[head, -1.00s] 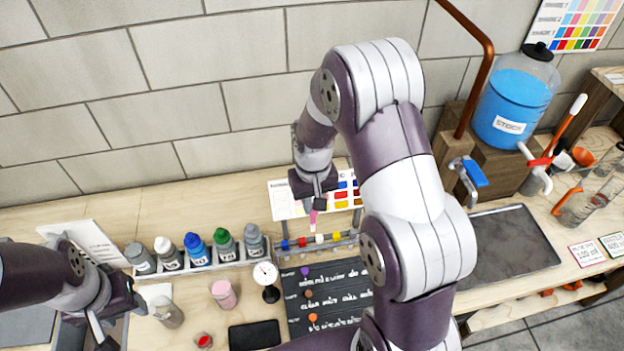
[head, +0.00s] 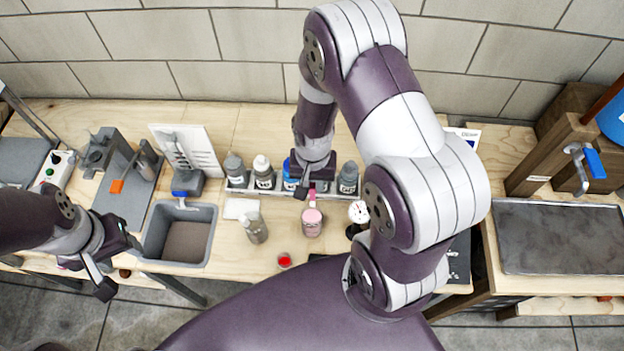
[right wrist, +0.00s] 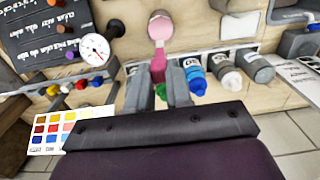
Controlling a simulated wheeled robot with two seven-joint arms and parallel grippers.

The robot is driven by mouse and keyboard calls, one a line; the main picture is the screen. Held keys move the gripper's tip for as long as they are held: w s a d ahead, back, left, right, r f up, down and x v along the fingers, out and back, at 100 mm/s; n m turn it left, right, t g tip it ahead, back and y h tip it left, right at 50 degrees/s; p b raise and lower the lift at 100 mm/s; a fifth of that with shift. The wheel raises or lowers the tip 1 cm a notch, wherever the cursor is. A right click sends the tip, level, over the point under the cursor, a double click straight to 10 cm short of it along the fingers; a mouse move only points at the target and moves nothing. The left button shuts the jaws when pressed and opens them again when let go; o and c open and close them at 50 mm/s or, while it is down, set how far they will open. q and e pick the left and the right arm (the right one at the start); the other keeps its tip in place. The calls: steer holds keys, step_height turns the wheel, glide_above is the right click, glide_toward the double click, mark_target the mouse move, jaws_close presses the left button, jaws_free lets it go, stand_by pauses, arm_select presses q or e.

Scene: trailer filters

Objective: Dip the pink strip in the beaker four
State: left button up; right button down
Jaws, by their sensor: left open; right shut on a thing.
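My right gripper (head: 312,188) is shut on the pink strip (head: 312,198), which points down at a small beaker of pink liquid (head: 311,224). In the right wrist view, the strip (right wrist: 158,68) runs from between the fingers toward the beaker (right wrist: 160,24). Its far end is at or just over the beaker's mouth; I cannot tell whether it touches the liquid. No number is readable on the beaker.
Several capped bottles (head: 264,172) stand in a rack behind the beaker. A glass jar (head: 254,227) is left of it, a dial gauge (head: 358,212) right, and a red cap (head: 284,260) in front. The grey sink (head: 207,228) is further left.

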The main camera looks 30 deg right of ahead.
steer(key=f+b, duration=0.2)
steer(key=f, duration=0.1)
steer(key=shift+w+a, duration=0.2)
steer(key=shift+a, duration=0.15)
steer(key=f+b, duration=0.2)
steer(key=f, duration=0.1)
steer(key=f+b, duration=0.2)
steer(key=f, duration=0.1)
steer(key=f+b, duration=0.3)
steer(key=shift+s+d+f, duration=0.1)
steer(key=shift+d+f, duration=0.2)
arm_select(q)
step_height(320, 180, down, 10)
steer(key=shift+w+a+r, duration=0.1)
steer(key=shift+a, duration=0.05)
arm_select(e)
steer(key=shift+r, duration=0.1)
stand_by(0.6)
arm_select(q)
step_height(320, 180, up, 10)
steer(key=p, duration=0.9)
steer(key=shift+f+p, duration=0.25)
steer(key=shift+p, duration=0.05)
arm_select(e)
step_height(320, 180, up, 10)
steer(key=shift+r, duration=0.1)
arm_select(q)
steer(key=shift+r, duration=0.1)
arm_select(e)
steer(key=shift+r, duration=0.1)
